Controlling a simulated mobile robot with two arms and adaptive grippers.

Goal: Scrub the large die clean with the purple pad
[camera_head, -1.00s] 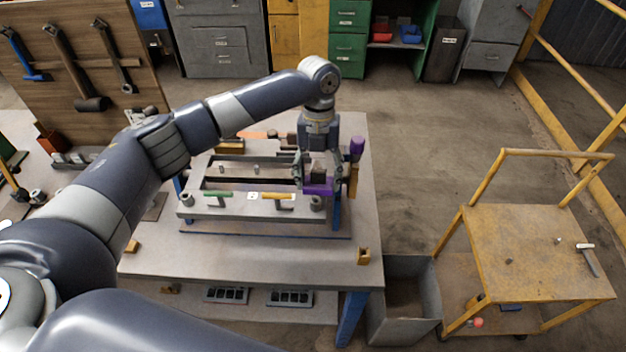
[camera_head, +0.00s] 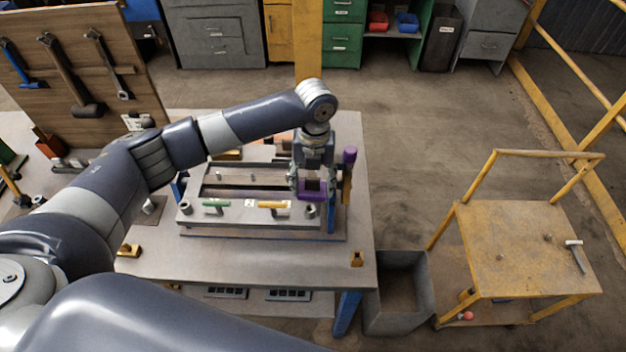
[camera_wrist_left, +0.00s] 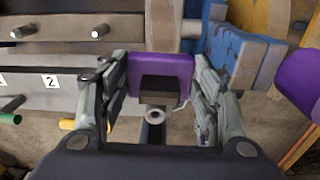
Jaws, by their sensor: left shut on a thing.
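My left gripper (camera_head: 310,183) is shut on the purple pad (camera_head: 313,194), above the right front part of a grey slotted metal assembly (camera_head: 247,217), which looks like the large die. In the left wrist view the pad (camera_wrist_left: 180,67) with its dark block (camera_wrist_left: 160,92) sits between the two fingers (camera_wrist_left: 152,100). The assembly (camera_wrist_left: 50,95) shows at left there, with a tag "2" and pegs. I cannot tell whether the pad touches the die. My right gripper is out of view.
Green (camera_head: 215,203) and yellow (camera_head: 272,205) handles lie along the front of the assembly. A purple-topped upright object (camera_head: 349,157) stands close right of my gripper. A grey bin (camera_head: 400,290) and a yellow cart (camera_head: 528,245) stand right of the table (camera_head: 240,262). The table front is mostly clear.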

